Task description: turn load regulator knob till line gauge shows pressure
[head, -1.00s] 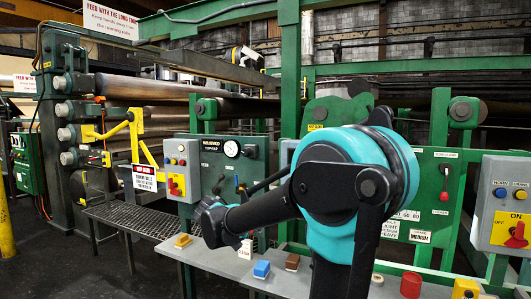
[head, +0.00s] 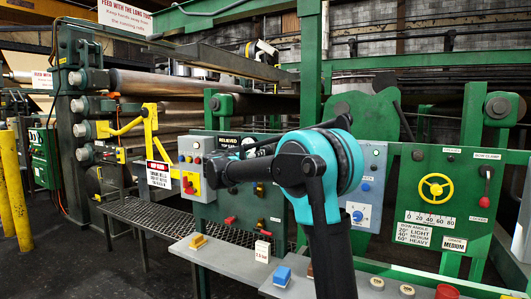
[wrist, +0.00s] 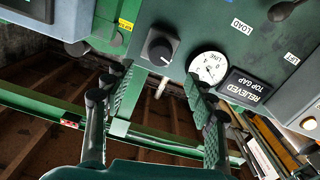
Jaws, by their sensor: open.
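The black round knob (wrist: 160,47) with a pale pointer mark is on a grey square plate on the green panel in the wrist view. The white line gauge (wrist: 208,67) is beside it; its needle reading is too small to tell. My gripper (wrist: 158,84) is open and empty, its fingers spread below the knob in the picture and apart from it. In the head view my gripper (head: 214,170) is in front of the green panel (head: 213,209). My arm there hides the knob and gauge.
A RELIEVED TOP GAP sign (wrist: 250,86) and a LOAD label (wrist: 242,26) are on the panel. A grey button box (head: 190,165) stands left of it. A grey ledge (head: 222,255) with coloured blocks runs below. A yellow handwheel (head: 436,187) is to the right.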

